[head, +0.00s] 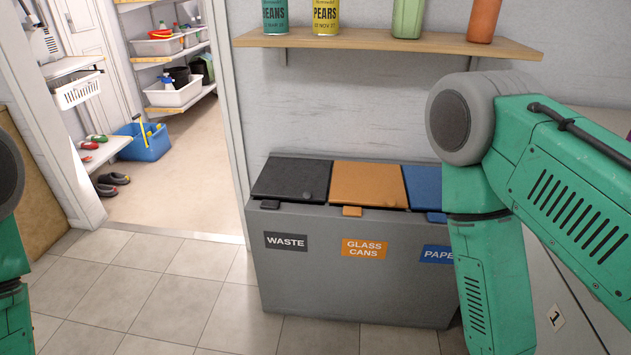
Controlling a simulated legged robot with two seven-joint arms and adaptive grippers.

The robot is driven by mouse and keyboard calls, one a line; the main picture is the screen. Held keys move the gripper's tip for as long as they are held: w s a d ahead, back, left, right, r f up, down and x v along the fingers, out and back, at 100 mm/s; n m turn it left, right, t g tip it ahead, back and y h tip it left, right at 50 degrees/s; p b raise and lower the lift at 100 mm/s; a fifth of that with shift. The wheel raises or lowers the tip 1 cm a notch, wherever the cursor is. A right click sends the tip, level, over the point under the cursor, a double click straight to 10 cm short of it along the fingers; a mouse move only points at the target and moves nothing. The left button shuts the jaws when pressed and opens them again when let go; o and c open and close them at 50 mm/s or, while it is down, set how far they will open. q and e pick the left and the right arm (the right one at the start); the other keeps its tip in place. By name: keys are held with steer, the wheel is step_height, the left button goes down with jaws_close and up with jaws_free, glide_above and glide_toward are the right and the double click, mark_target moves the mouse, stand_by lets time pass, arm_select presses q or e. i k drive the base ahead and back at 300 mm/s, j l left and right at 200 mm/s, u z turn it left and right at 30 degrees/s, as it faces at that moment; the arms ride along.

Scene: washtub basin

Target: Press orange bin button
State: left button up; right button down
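A grey recycling bin unit (320,285) stands on the tiled floor against the wall. It has three shut lids. The orange lid (368,182) is in the middle, above an orange label reading GLASS CANS (364,248). A small orange tab (352,211) sits at the front edge below this lid. My green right arm covers part of the blue lid (423,185) and the PAPER label. My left arm shows only at the left edge. Neither gripper is in view.
The black WASTE lid (290,178) is left of the orange one. A wooden shelf (385,40) with cans and bottles hangs above the bins. An open doorway at the left leads to a storeroom with a blue tub (146,143). The tiles before the bins are clear.

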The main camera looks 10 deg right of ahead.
mark_target(352, 211)
steer(key=i+l+u, duration=0.4)
steer(key=i+l, duration=0.2)
steer(key=i, duration=0.15)
